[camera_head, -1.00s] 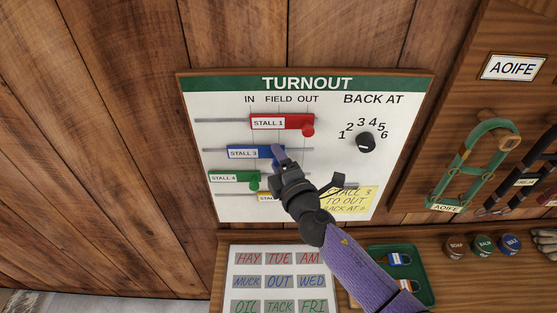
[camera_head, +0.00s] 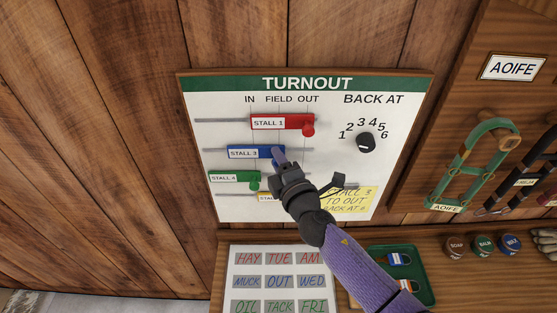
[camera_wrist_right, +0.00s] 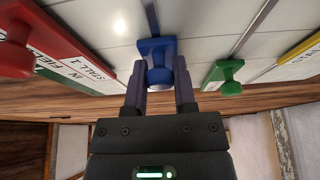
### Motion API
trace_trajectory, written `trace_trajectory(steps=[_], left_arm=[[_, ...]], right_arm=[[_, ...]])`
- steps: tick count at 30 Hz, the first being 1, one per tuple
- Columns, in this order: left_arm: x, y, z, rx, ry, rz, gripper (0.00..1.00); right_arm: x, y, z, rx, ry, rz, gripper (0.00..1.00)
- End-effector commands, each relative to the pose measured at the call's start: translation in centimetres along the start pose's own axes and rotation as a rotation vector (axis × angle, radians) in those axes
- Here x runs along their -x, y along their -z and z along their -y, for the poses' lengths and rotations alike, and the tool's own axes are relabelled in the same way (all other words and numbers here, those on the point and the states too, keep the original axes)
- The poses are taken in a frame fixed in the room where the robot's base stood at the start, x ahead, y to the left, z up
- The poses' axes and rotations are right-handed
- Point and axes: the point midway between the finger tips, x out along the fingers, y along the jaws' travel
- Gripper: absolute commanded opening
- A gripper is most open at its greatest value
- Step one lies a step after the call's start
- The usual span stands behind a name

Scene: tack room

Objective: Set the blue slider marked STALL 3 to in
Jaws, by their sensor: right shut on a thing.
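The blue STALL 3 slider (camera_head: 250,152) sits on its rail on the white TURNOUT board (camera_head: 225,215). Its right end lies near the FIELD line, right of the IN line. My right gripper (camera_head: 279,158) is at that end and covers the knob in the head view. In the right wrist view, my right gripper (camera_wrist_right: 159,88) has its two fingers shut on the blue knob (camera_wrist_right: 158,76), one on each side. The blue plate (camera_wrist_right: 157,46) shows beyond it. My left gripper is not in view.
The red STALL 1 slider (camera_head: 283,122) is above, with its knob under OUT. The green STALL 4 slider (camera_head: 235,177) is below, with its knob near IN. A yellow slider (camera_head: 268,197) is partly hidden. A yellow note (camera_head: 355,200) and black dial (camera_head: 366,143) are right.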

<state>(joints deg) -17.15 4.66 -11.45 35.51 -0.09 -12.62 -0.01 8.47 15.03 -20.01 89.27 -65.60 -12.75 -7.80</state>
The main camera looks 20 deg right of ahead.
Motion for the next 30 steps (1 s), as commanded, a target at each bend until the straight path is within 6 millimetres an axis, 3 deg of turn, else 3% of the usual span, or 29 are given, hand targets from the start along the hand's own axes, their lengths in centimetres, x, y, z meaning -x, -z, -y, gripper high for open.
trace_trajectory(steps=[18, 27, 30], left_arm=[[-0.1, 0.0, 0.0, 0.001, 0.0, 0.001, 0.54], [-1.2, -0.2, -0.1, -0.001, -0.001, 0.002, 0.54], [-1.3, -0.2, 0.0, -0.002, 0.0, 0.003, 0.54]], right_arm=[[-0.1, 0.2, 0.1, -0.001, 0.001, 0.0, 0.0], [-2.0, 4.8, 0.2, -0.003, 0.0, 0.0, 0.0], [-2.2, 5.4, 0.2, -0.001, 0.002, -0.001, 0.0]])
